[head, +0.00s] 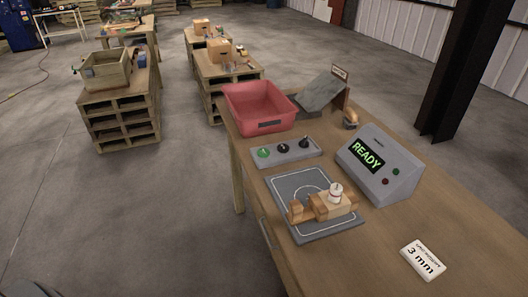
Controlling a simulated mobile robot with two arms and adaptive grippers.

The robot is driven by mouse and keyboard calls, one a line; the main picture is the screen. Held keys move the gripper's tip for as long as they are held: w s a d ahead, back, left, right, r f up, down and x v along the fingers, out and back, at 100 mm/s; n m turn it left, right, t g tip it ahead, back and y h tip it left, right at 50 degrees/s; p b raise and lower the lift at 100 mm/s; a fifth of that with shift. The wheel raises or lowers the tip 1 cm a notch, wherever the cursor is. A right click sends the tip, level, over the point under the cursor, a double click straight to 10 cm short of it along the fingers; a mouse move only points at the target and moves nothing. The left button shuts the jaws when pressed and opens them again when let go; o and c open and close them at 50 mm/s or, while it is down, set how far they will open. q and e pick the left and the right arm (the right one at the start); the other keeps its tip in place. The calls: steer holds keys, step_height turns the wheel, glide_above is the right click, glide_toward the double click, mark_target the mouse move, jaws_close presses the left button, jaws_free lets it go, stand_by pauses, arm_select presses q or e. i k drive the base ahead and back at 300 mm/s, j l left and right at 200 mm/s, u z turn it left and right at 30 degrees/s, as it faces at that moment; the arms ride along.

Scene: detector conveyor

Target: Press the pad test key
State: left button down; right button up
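A grey sloped console (383,165) stands on the wooden table, and its screen reads READY in green. A green button (396,171) and a dark red button (386,181) sit on its face. A grey pad (312,228) with white line markings lies in front of it. A wooden toy-like piece (330,205) with a white-banded round part on top lies on the pad. I see no readable label naming the pad test key, so I cannot tell which button it is. Neither of my grippers shows.
A grey strip (296,157) behind the pad bears one green and two dark knob-like pieces. A red bin (258,107) and a tilted grey board (322,92) stand farther back. A white "3 mm" card (423,259) lies at the front right. Bare tabletop surrounds it.

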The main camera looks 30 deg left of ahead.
mark_target(262, 153)
steer(key=i+j, duration=0.15)
steer(key=j, duration=0.25)
steer(key=i+j+z, duration=0.1)
steer(key=j, duration=0.25)
steer(key=i+j, duration=0.2)
steer(key=j, duration=0.2)
steer(key=i+j+z, duration=0.1)
steer(key=j, duration=0.3)
steer(key=i+j, duration=0.15)
steer(key=j, duration=0.25)
steer(key=i+j+z, duration=0.1)
steer(key=j, duration=0.3)
